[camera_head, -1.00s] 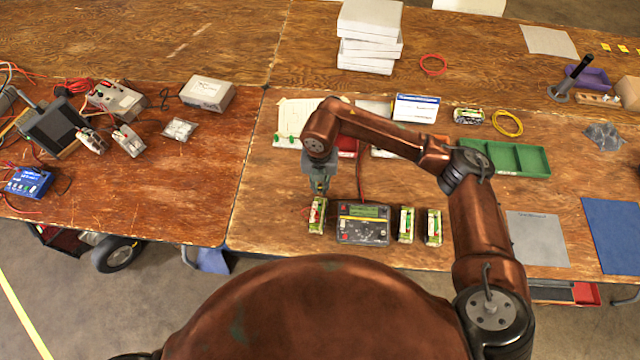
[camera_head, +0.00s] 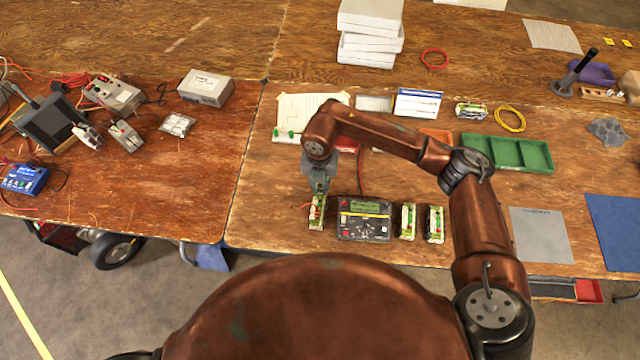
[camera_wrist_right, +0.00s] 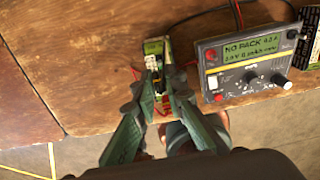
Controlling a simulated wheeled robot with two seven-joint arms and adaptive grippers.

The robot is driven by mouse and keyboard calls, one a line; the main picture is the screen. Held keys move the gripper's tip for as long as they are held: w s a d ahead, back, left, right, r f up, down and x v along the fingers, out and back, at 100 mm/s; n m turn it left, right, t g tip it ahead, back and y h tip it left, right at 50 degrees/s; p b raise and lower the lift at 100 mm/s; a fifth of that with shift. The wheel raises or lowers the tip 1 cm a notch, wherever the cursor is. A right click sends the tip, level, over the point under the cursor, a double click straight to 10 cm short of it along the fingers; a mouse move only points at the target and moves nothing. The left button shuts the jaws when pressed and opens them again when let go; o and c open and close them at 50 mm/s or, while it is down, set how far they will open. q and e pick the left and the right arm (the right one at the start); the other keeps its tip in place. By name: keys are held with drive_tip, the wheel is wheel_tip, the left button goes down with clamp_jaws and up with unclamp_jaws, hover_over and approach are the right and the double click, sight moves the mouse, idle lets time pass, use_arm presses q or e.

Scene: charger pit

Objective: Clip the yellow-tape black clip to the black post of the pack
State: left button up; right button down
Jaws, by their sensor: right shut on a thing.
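The pack (camera_head: 317,213) is a small green-and-white block standing just left of the charger (camera_head: 363,220) on the wooden table. It also shows in the right wrist view (camera_wrist_right: 154,47). My right gripper (camera_head: 320,191) points down right over this pack. In the right wrist view my right gripper (camera_wrist_right: 160,86) is shut on a small dark clip, mostly hidden between the fingers. Its yellow tape cannot be made out. The fingers also cover the pack's near end, so the black post and any contact with it cannot be told. The charger's display reads "NO PACK". My left gripper is out of view.
Two similar packs (camera_head: 408,221) stand right of the charger. A green tray (camera_head: 508,153) and a yellow cable coil (camera_head: 509,119) lie farther back. Red and black leads run behind the charger. The table's front edge is close to the pack.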

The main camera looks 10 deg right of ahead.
sight(320, 192)
drive_tip(key=shift+f+b, duration=0.8)
drive_tip(key=shift+f, duration=1.05)
drive_tip(key=shift+f, duration=0.15)
idle(0.8)
drive_tip(key=c, duration=1.9)
unclamp_jaws()
drive_tip(key=shift+o, duration=0.3)
drive_tip(key=shift+o, duration=0.8)
drive_tip(key=shift+p, duration=0.3)
